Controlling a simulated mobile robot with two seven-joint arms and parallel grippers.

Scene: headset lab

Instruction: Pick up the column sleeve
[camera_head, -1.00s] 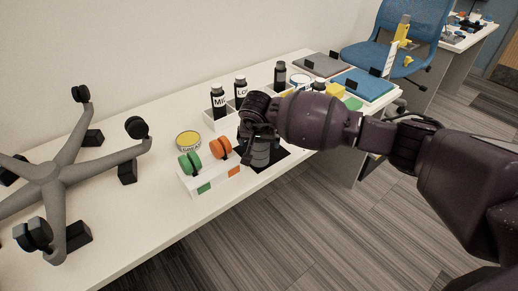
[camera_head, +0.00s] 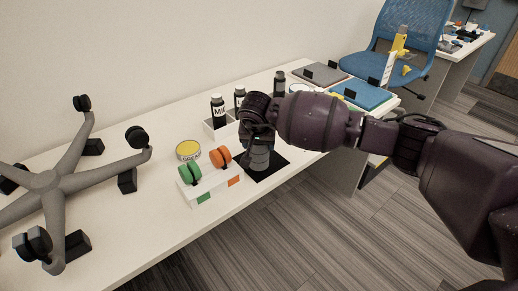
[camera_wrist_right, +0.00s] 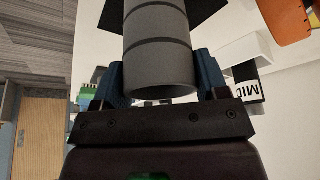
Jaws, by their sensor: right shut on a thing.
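The column sleeve (camera_head: 260,158) is a grey cylinder over the black mat (camera_head: 270,170) on the white table. My right gripper (camera_head: 259,138) is around its upper part and shut on it. In the right wrist view the sleeve (camera_wrist_right: 158,55) is upright in the jaws, with dark ring lines and an open end showing. One blue finger pad presses each side of it. I cannot tell whether its lower end touches the mat. My left gripper is not in view.
A white block with green and orange wheels (camera_head: 210,187) stands left of the mat, near a yellow tin (camera_head: 188,150). Bottles in a white rack (camera_head: 218,110) are behind the gripper. A grey chair base (camera_head: 48,182) fills the left. Blue and grey trays (camera_head: 362,94) lie at the far right.

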